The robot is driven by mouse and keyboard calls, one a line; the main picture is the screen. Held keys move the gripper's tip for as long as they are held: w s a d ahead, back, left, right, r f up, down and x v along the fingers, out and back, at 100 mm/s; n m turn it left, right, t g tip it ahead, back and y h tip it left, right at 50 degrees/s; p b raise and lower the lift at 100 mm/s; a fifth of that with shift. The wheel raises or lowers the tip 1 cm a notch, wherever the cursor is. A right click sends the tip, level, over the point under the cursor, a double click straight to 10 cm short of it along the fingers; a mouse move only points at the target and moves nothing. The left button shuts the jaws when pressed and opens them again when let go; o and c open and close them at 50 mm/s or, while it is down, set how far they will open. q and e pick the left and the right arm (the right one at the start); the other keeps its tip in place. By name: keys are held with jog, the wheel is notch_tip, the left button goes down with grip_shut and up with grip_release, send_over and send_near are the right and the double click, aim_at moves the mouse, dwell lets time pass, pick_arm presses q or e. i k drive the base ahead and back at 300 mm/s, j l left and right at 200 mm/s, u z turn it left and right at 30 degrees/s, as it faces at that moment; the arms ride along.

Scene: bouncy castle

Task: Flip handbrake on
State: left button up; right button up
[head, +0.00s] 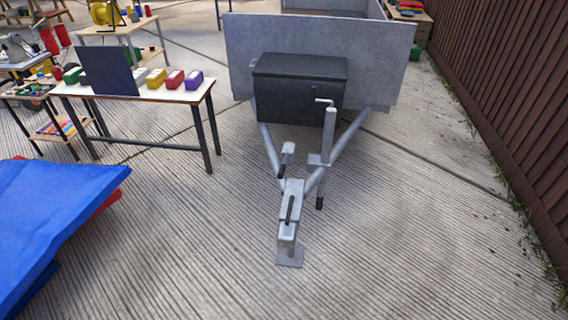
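A grey trailer (383,60) stands ahead, with its A-frame drawbar (344,141) pointing toward me. The coupling head (288,229) is at the drawbar's front end, with a black handle (290,208) on top. I cannot tell for certain which of these is the handbrake. An upright jockey stand (330,136) with a crank on top is on the right of the drawbar. Neither of my grippers is in view.
A black box (299,88) sits on the drawbar before the trailer's front panel. A table (137,92) with colored boxes stands left. A blue sheet (48,215) lies at the near left. A brown fence (515,90) runs along the right. The concrete around the coupling is clear.

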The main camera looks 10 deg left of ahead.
aim_at(279, 175)
jog(key=i+j+z, duration=1.05)
jog(key=j, duration=0.3)
